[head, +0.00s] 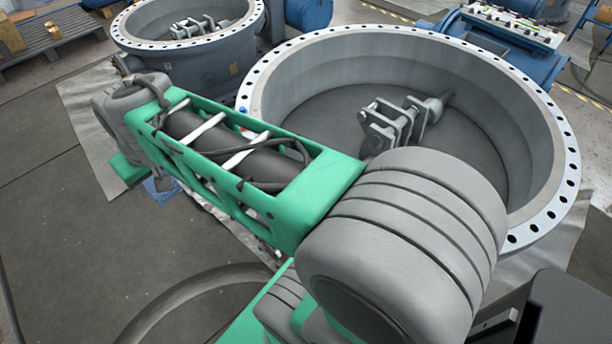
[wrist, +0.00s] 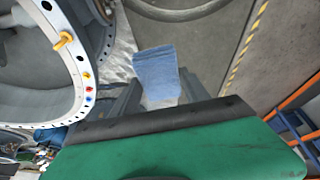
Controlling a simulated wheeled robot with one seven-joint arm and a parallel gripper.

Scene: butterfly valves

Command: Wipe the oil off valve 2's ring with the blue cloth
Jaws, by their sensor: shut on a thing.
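In the wrist view, the blue cloth (wrist: 156,68) sits between the dark fingers of my gripper (wrist: 158,93), which is shut on it. A pale valve ring (wrist: 75,65) with bolt holes curves to the left of the gripper, apart from the cloth. In the head view, a large valve ring (head: 562,130) stands at the centre right, and a smaller one (head: 125,38) at the upper left. I see no number telling which is valve 2. I cannot make out oil on either ring. My arm hides part of the large ring.
A yellow bolt (wrist: 63,40) sticks out of the ring in the wrist view, with small coloured pieces (wrist: 88,90) below it. A linkage (head: 395,122) stands inside the large valve. A wooden pallet (head: 45,45) is at the far left. Grey floor (head: 60,220) is open at left.

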